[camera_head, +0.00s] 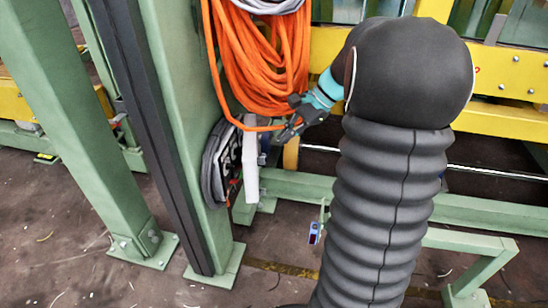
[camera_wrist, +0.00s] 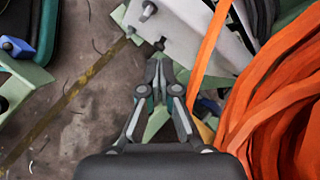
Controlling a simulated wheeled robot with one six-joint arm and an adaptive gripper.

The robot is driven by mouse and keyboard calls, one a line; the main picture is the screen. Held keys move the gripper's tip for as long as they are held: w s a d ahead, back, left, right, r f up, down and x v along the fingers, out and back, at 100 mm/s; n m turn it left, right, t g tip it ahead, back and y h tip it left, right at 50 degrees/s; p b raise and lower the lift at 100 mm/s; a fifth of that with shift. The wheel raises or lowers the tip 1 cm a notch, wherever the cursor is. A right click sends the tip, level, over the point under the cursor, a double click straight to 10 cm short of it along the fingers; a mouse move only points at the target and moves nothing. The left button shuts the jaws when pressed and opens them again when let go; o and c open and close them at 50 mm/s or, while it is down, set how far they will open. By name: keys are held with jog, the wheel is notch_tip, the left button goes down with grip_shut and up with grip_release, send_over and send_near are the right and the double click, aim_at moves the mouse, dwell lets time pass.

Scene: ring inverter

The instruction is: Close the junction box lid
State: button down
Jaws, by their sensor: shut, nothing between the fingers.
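The junction box is on the green post, low down, in the head view. A pale upright panel (camera_head: 251,165), which looks like its open lid, stands out from the post beside dark contents and cables; its hinge is hidden. My gripper (camera_head: 281,139) is just right of the panel's upper end, fingers pointing down-left. In the wrist view a pale grey plate (camera_wrist: 190,32) with bolts, perhaps the same panel, lies beyond the fingertips. My gripper (camera_wrist: 158,66) is shut with its fingertips together and holds nothing. I cannot tell whether it touches the plate.
A thick bundle of orange cable (camera_head: 262,60) hangs just above my gripper and fills the right of the wrist view (camera_wrist: 285,110). The green post (camera_head: 185,110) stands to the left. A yellow beam (camera_head: 325,50) runs behind. Open floor (camera_head: 90,230) lies lower left.

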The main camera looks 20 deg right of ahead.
jog(key=d+f+m+h, duration=0.1)
jog(key=d+m+h, duration=0.2)
jog(key=d+m, duration=0.35)
jog(key=w+a+f+m+b, duration=0.1)
jog(key=w+a+f+b, duration=0.1)
jog(key=a+f, duration=0.6)
jog(key=shift+a+f+m+g, duration=0.3)
jog(key=shift+a+m+g, duration=0.1)
jog(key=shift+a, duration=0.15)
